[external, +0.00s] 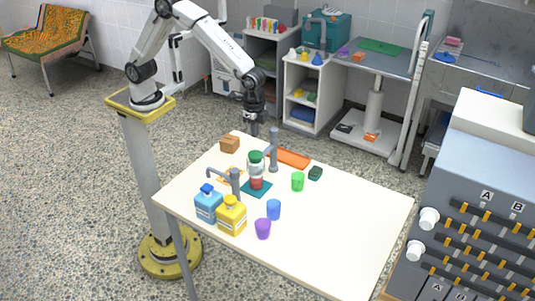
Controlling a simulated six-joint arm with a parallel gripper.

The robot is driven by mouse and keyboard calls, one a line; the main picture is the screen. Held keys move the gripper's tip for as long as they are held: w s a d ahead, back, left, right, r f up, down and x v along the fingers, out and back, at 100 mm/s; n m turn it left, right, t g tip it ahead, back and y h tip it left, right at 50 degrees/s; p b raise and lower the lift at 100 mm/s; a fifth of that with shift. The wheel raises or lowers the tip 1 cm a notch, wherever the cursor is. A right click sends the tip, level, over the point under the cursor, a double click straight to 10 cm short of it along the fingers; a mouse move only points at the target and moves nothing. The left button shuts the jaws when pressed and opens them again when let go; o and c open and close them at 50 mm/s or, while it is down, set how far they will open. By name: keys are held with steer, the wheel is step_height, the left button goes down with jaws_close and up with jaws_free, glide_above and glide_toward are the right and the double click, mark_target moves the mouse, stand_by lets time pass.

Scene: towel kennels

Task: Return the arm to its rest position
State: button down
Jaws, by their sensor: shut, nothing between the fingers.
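My arm reaches from its yellow-topped pedestal over the back left edge of the white table (340,229). My gripper (254,129) points down above the table's far edge, near a brown box (229,144). Its fingers look dark and small, shut with nothing held. Its exact height above the table is hard to tell.
On the table stand a green-lidded jar (256,171), grey posts (273,152), an orange tray (292,157), a green cup (298,181), a blue cup (273,209), a purple cup (263,229), a blue bottle (208,205) and a yellow bottle (232,216). The table's right side is clear.

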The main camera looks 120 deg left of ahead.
steer(key=shift+r, duration=0.55)
steer(key=s+d+f+t, duration=0.1)
steer(key=s, duration=0.8)
steer(key=s+d+f+t, duration=0.1)
steer(key=s+d, duration=0.1)
steer(key=s, duration=0.8)
steer(key=shift+s+f+t, duration=0.2)
steer(key=shift+f+t, duration=0.1)
steer(key=shift+f, duration=0.1)
stand_by(0.6)
